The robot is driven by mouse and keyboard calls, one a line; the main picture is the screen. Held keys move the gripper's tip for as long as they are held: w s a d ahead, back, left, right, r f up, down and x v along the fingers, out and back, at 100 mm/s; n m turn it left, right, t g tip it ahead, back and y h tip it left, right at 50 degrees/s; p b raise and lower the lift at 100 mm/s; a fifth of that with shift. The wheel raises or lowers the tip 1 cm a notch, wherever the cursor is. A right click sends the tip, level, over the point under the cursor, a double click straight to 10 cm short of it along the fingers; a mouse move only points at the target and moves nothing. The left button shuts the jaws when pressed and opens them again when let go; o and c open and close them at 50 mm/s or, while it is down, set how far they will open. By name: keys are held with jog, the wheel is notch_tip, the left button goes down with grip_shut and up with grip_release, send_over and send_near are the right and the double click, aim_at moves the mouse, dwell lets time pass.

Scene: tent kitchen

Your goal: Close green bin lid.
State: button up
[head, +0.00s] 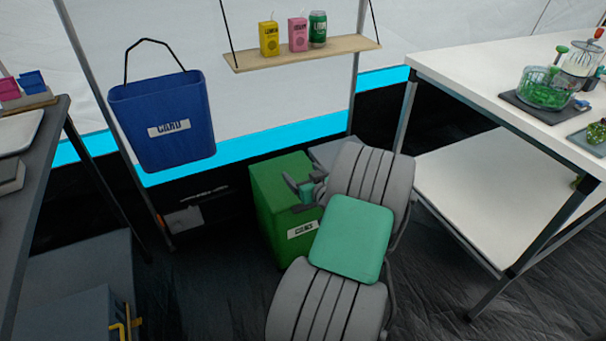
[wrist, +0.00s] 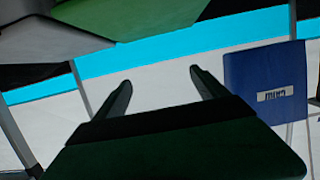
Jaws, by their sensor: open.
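The green bin (head: 266,205) stands on the floor in the middle of the head view, with a white label on its front. Its green top (head: 275,167) looks flat, but I cannot tell whether the lid is fully down. My arm hides the bin's right side. My gripper (head: 298,187) is in front of the bin's upper right part; contact is not clear. In the wrist view, my gripper (wrist: 158,84) has its fingers apart with nothing between them. A green surface (wrist: 130,15) that looks like part of the bin shows at the top there.
A blue bin (head: 165,125) hangs at the left, above the floor. A wooden shelf (head: 300,53) with two cartons and a can hangs above. A white table (head: 500,85) stands right, a dark table (head: 45,150) left. A grey box (head: 322,152) adjoins the green bin.

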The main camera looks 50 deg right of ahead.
jog(key=o, duration=0.3)
jog(key=p+v, duration=0.2)
jog(key=v, duration=0.5)
jog(key=shift+s+a+r, duration=0.15)
jog(key=shift+s+a, duration=0.05)
jog(key=shift+s, duration=0.15)
